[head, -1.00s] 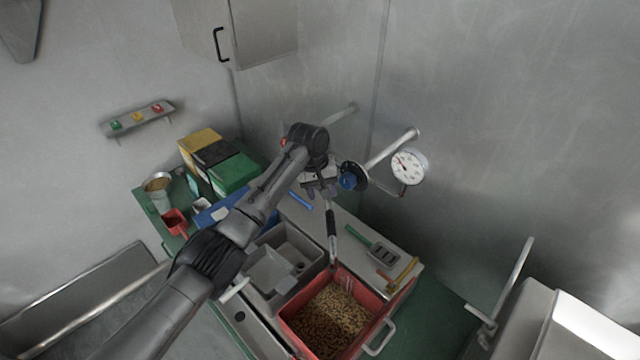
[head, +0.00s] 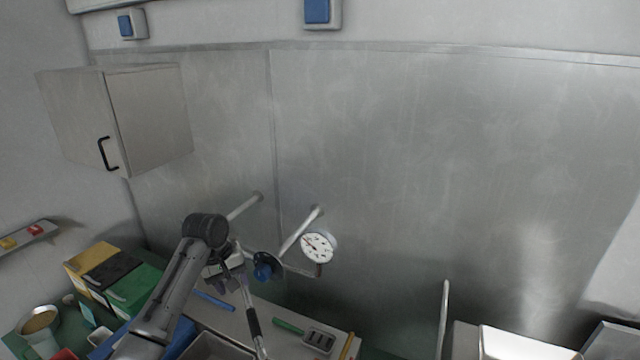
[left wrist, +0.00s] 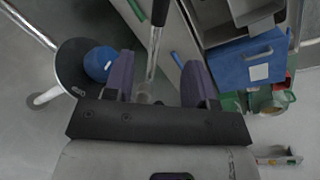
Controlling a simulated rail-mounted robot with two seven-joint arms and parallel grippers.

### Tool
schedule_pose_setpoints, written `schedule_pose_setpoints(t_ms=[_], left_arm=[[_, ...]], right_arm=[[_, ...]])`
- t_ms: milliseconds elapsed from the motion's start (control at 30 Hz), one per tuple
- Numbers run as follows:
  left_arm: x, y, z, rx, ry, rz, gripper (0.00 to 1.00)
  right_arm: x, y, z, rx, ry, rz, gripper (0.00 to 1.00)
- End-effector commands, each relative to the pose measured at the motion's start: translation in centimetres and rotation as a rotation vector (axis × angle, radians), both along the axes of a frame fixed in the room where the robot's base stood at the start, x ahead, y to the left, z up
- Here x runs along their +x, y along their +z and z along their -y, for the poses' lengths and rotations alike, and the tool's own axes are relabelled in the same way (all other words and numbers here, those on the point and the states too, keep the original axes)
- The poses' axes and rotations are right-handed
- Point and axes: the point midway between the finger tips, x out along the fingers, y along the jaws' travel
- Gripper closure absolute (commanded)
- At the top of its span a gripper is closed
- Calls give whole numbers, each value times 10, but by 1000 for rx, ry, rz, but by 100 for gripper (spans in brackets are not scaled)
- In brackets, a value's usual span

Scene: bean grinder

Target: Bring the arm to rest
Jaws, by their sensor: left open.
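My left arm comes in from the lower left in the head view. My left gripper (head: 232,272) hangs over the back of the counter, close to the blue valve knob (head: 264,268). In the left wrist view its two purple-grey fingers (left wrist: 160,85) are spread apart. A metal tool with a black handle (head: 252,318) appears just below the gripper in the head view. In the left wrist view the tool's shaft (left wrist: 154,50) runs up from between the fingers; I cannot tell whether it touches them. My right gripper is in neither view.
A pressure gauge (head: 318,247) on a pipe stands right of the gripper. Yellow, black and green boxes (head: 134,288) stand at left. A blue box (left wrist: 247,60) shows in the left wrist view. A wall cabinet (head: 150,115) hangs at upper left. Open space lies before the steel wall.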

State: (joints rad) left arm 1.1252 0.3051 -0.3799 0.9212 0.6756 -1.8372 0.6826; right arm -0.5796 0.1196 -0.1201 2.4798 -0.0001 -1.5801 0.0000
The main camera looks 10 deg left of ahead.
Motion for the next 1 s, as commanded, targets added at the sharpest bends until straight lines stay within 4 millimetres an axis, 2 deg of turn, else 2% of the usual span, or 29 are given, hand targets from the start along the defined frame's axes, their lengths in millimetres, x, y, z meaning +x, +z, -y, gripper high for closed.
schedule_pose_setpoints(t_ms=[233, 400, 467, 567, 633, 700, 767, 867, 1000], left_arm=[[10, 4, -5, 72, -206, 100, 49], [23, 62, 4, 244, -387, 339, 49], [24, 86, 9, 299, -431, 422, 49], [21, 131, 19, 396, -496, 573, 49], [13, 167, 29, 469, -533, 693, 49], [0, 193, 39, 539, -567, 801, 49], [-16, 203, 48, 591, -590, 880, 49], [-48, 201, 61, 652, -612, 983, 49], [-100, 168, 71, 676, -607, 1056, 49]], right_arm=[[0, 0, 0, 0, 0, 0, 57], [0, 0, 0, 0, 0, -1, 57], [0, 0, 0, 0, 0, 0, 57], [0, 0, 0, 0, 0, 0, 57], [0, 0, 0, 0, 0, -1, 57], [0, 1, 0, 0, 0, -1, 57], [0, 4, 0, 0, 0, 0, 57], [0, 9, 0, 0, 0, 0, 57], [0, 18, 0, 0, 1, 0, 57]])
